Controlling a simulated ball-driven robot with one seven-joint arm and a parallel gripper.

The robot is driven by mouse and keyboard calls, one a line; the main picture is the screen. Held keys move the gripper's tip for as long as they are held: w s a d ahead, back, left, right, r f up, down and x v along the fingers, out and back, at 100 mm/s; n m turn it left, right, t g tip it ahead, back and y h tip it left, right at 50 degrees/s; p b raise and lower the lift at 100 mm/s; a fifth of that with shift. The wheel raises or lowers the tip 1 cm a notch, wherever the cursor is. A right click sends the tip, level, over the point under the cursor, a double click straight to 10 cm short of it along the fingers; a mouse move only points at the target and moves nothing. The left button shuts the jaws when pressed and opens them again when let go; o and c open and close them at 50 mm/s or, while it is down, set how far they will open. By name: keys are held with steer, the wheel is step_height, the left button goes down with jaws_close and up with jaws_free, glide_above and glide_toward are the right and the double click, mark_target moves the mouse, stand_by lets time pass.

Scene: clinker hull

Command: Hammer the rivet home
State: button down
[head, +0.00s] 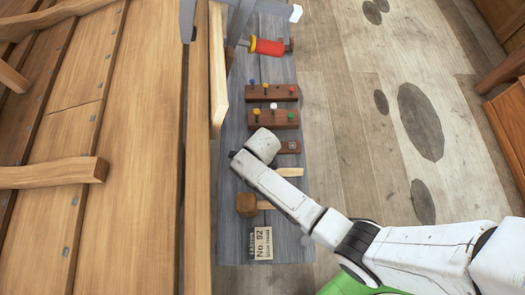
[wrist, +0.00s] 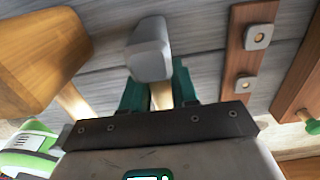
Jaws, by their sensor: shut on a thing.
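A hammer with a grey metal head (wrist: 149,48) and a pale wooden handle is at the centre of the wrist view. My gripper (wrist: 160,92) has its green fingers closed around the handle just below the head. The handle (head: 290,172) also shows in the head view, to the right of my wrist. I cannot tell whether the hammer touches the grey board. In the head view my wrist covers the hammer head and my fingers. Small grey rivet fastenings (head: 66,250) dot the hull planks (head: 50,130); I cannot tell which rivet is meant.
A wooden mallet (head: 246,204) lies close to the hammer; it also shows in the wrist view (wrist: 35,60). The grey board (head: 290,220) carries a dark strip with metal squares (wrist: 245,84), racks of coloured pins (head: 272,93), a red spool (head: 268,47) and a card (head: 261,243).

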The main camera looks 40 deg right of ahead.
steer(key=shift+r+p, duration=0.65)
steer(key=shift+p, duration=0.1)
stand_by(0.3)
step_height(320, 180, up, 8)
steer(key=p, duration=0.8)
steer(key=c, duration=1.4)
jaws_free()
steer(key=shift+c, duration=0.2)
jaws_close()
